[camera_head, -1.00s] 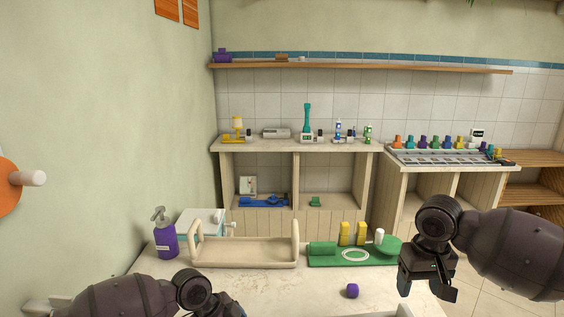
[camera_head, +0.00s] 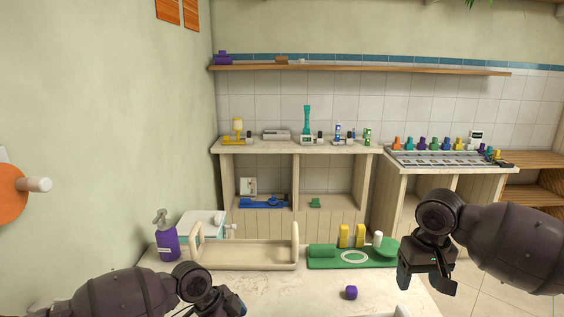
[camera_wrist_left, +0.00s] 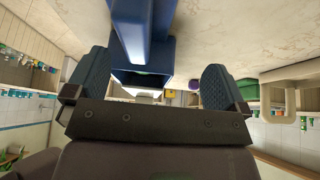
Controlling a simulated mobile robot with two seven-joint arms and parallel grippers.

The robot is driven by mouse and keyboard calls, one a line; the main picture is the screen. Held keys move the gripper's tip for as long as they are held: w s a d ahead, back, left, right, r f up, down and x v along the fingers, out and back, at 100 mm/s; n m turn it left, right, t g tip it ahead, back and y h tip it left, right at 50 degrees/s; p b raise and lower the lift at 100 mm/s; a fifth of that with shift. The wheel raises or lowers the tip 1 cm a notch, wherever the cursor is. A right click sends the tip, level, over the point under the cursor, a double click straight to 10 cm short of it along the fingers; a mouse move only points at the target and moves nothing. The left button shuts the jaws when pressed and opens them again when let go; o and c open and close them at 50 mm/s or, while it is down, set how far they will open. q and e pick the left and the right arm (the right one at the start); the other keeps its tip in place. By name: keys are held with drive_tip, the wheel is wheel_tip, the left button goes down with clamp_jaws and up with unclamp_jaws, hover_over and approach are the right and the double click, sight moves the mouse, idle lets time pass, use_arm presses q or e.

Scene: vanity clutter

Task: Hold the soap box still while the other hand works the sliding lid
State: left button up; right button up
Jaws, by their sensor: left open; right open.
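A blue box-like thing (camera_wrist_left: 143,45), which looks like the soap box, shows in the left wrist view. It has a hollow end facing the camera, and a narrower bar-like part on it that could be the sliding lid; I cannot tell for sure. My left gripper (camera_wrist_left: 152,84) is open, with one blue-padded finger on each side of the box and gaps between. In the head view my left gripper (camera_head: 226,302) is at the bottom edge, and the box is not clearly seen there. My right gripper (camera_head: 428,284) is open and empty, above the counter's right end.
A beige tray (camera_head: 248,266) and a green tray (camera_head: 322,265) with yellow blocks stand along the counter's back. A purple pump bottle (camera_head: 167,243) and white box (camera_head: 203,222) are at the left. A small purple piece (camera_head: 351,292) lies on the open counter in front.

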use_arm(q)
drive_tip(key=shift+r+p, duration=0.35)
drive_tip(key=shift+r, duration=0.35)
use_arm(e)
drive_tip(key=shift+r, duration=0.65)
use_arm(q)
drive_tip(key=shift+r, duration=0.3)
use_arm(e)
drive_tip(key=shift+r, duration=0.25)
use_arm(q)
wheel_tip(320, 180, up, 10)
drive_tip(key=p, duration=0.7)
use_arm(e)
wheel_tip(320, 180, up, 9)
drive_tip(key=shift+r+t, duration=0.15)
drive_tip(key=shift+t, duration=0.15)
drive_tip(key=shift+s, duration=0.1)
use_arm(q)
wheel_tip(320, 180, up, 2)
drive_tip(key=p, duration=0.3)
drive_tip(key=shift+r, duration=0.2)
use_arm(e)
wheel_tip(320, 180, up, 10)
